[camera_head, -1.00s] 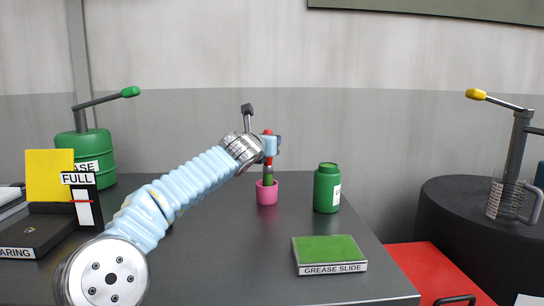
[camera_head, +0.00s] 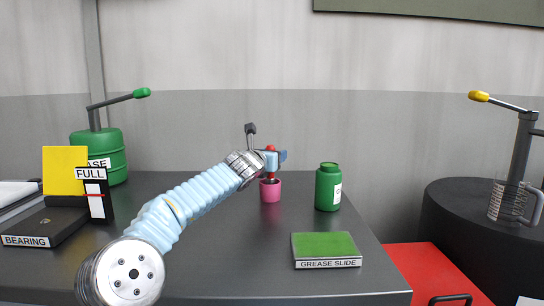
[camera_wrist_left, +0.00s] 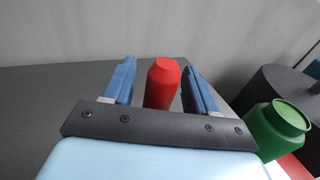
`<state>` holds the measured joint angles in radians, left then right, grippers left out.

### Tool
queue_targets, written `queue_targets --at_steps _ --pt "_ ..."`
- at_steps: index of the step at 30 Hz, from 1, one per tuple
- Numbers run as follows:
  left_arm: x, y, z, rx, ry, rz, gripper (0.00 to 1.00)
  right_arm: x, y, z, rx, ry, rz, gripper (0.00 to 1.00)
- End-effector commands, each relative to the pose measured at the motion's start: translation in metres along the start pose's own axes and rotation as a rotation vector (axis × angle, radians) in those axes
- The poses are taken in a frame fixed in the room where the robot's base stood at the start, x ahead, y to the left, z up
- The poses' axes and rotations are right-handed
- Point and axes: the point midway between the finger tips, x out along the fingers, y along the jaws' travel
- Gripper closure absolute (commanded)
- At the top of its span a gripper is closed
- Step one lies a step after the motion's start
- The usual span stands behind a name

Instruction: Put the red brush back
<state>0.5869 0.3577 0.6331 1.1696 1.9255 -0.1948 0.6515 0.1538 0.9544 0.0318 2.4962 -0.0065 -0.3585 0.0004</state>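The red brush (camera_head: 271,175) stands about upright in the pink cup (camera_head: 271,193) on the dark table. Its lower part is hidden inside the cup. In the left wrist view its red handle (camera_wrist_left: 162,84) stands between the blue fingers with a gap on each side. My left gripper (camera_head: 273,160) is open around the handle, just above the cup rim. My right gripper is in neither view.
A green jar (camera_head: 328,188) stands right of the cup. The green-topped grease slide box (camera_head: 325,250) lies in front. A green grease can (camera_head: 117,158), yellow card (camera_head: 65,170) and bearing box (camera_head: 38,228) are at left.

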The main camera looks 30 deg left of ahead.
Motion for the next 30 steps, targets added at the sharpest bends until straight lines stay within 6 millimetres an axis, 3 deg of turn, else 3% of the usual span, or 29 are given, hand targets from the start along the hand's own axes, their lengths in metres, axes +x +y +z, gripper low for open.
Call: queue_targets --at_steps 8,11,15,23,30 --pt "0.000 0.000 0.003 -0.001 0.000 0.000 0.43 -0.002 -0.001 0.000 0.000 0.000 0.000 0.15" --pt "-0.009 0.001 0.001 0.001 -0.001 0.001 0.43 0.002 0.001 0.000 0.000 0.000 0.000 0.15" --pt "-0.035 0.001 -0.001 0.005 0.000 0.004 0.43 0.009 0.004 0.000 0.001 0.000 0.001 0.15" --pt "-0.094 0.001 0.004 0.004 0.001 0.004 0.43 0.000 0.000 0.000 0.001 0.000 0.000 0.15" --pt "-0.112 -0.004 0.002 0.005 0.000 -0.002 0.43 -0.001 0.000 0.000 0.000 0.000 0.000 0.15"
